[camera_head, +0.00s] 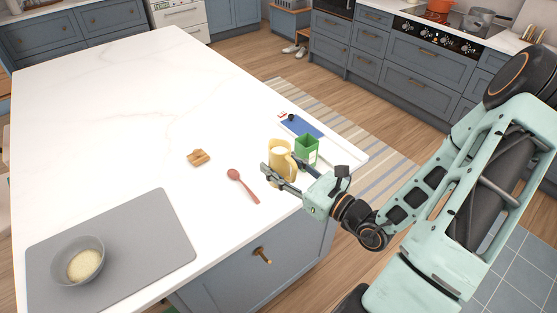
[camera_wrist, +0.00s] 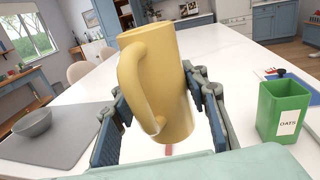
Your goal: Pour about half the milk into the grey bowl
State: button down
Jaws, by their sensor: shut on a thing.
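A yellow jug (camera_head: 274,163) with pale milk showing at its mouth is near the right end of the white counter. My gripper (camera_head: 279,174) is shut on its body. In the wrist view the jug (camera_wrist: 160,75) fills the space between the fingers, with its handle towards the camera. The jug looks about upright; whether its base touches the counter is hard to tell. The grey bowl (camera_head: 61,267) stands far to the left on a grey mat (camera_head: 150,235), with pale, grainy-looking contents. It also shows in the wrist view (camera_wrist: 32,123), at the left.
A green tin (camera_head: 307,151), labelled OATS in the wrist view (camera_wrist: 284,108), stands close to the right of the jug. A red spoon (camera_head: 241,184) and a small brown stack (camera_head: 198,157) lie left of the jug. A blue item (camera_head: 303,127) lies behind. The counter's middle is clear.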

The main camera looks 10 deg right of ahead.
dwell(0.3)
jog(key=shift+m+t+h, duration=0.4)
jog(key=shift+m+h, duration=0.1)
jog(key=w+f, duration=0.3)
jog(key=w, duration=0.1)
jog(key=shift+w+d, duration=0.1)
jog(key=shift+d, duration=0.1)
